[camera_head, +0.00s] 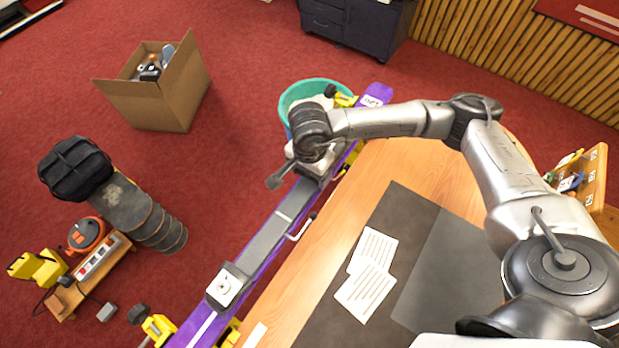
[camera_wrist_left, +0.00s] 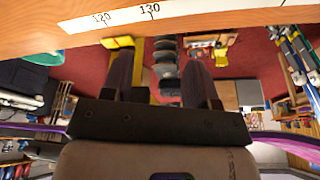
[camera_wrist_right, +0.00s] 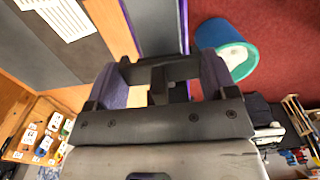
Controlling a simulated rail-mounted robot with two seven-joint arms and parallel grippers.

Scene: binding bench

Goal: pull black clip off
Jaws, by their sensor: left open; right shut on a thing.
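My right gripper (camera_head: 318,168) is over the purple rail along the bench's left edge, with my wrist hiding much of it in the head view. In the right wrist view its fingers (camera_wrist_right: 160,72) are shut on a dark piece, which looks like the black clip (camera_wrist_right: 158,88). The clip's lower part is hidden by the gripper body, and I cannot tell whether it still touches the rail. My left gripper (camera_wrist_left: 160,75) is open with nothing between its fingers. It is not visible in the head view.
The purple rail (camera_head: 201,331) carries a grey strip, a white-topped block (camera_head: 226,286) and yellow clamps (camera_head: 158,328). A teal bucket (camera_head: 290,98) stands beyond it. Paper sheets (camera_head: 367,292) lie on a dark mat (camera_head: 410,215). A cardboard box (camera_head: 165,105) is on the red floor.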

